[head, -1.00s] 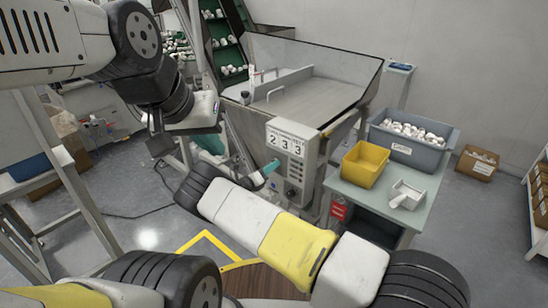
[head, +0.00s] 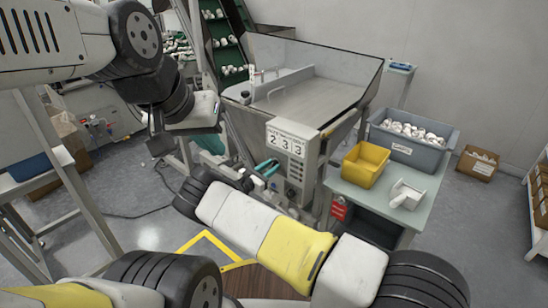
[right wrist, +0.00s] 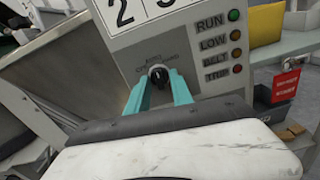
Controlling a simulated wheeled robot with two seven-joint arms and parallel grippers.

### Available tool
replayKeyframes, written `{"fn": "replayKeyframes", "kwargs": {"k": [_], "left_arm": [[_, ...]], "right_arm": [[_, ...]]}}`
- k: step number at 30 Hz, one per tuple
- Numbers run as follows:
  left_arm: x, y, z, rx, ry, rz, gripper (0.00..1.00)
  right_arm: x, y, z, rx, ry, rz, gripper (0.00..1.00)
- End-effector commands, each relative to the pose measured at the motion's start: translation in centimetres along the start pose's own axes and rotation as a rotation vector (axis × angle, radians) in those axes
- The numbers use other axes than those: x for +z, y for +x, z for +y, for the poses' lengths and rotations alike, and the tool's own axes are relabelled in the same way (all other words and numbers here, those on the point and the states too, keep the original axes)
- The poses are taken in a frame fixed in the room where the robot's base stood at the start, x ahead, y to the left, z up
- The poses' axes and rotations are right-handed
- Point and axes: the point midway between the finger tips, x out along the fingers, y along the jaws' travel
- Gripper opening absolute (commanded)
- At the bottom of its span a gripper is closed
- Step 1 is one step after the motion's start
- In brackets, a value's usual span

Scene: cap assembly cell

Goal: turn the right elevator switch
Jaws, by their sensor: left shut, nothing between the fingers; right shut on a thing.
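The elevator switch is a black rotary knob (right wrist: 158,75) on the front of a grey control box (head: 291,160); its small lettering is hard to read. My right gripper (head: 267,166) reaches the box in the head view. In the right wrist view its two teal fingers (right wrist: 159,88) stand one on each side of the knob, shut on it. The knob's pointer is too small to read surely. My left gripper (head: 158,146) hangs at the left of the head view, away from the box, shut and empty; its fingertips show poorly.
Lamps labelled RUN, LOW, BELT and TRIP (right wrist: 236,41) sit right of the knob. Above the box is a metal hopper (head: 318,95). A table (head: 378,187) to the right carries a yellow bin (head: 365,165) and a grey crate of white caps (head: 410,148).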

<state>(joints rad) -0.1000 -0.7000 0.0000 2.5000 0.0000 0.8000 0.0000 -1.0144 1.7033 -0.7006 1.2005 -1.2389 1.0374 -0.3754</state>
Motion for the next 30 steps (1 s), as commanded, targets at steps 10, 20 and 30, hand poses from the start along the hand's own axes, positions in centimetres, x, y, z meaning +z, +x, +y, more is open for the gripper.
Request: {"fn": "replayKeyframes", "kwargs": {"k": [10,20,30], "left_arm": [[0.0,0.0,0.0,0.0,0.0,0.0,0.0],[0.0,0.0,0.0,0.0,0.0,0.0,0.0],[0.0,0.0,0.0,0.0,0.0,0.0,0.0]], "right_arm": [[-0.08,-0.09,0.14,0.001,0.323,0.003,0.0],[-0.06,-0.07,0.18,0.001,0.56,0.003,0.0],[-0.09,-0.1,0.19,0.0,0.671,0.004,0.0]]}}
